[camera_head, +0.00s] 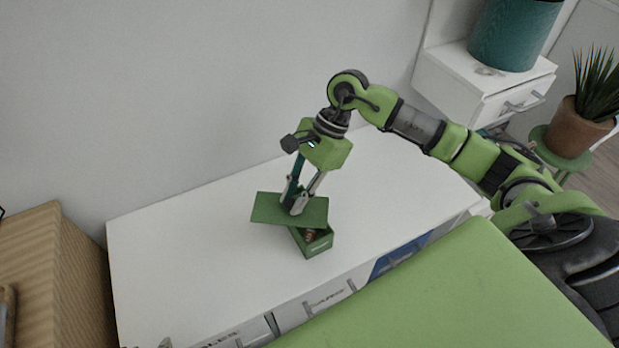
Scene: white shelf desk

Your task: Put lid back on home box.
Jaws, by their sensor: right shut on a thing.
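A green home box (319,245) stands on the white desk, near the middle. Something brown shows inside through its uncovered front part. The flat green lid (272,210) is over the back of the box, turned relative to it and reaching out to the left. Whether the lid touches the box rim, I cannot tell. My right gripper (295,206) points down from above and is shut on the lid, near its middle. My left gripper is not in view.
The white desk top (180,262) is clear to the left and right of the box. A wall (200,90) rises behind it. A wooden cabinet (45,260) stands at the left. A white drawer unit (480,90) and a potted plant (575,125) are at the right.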

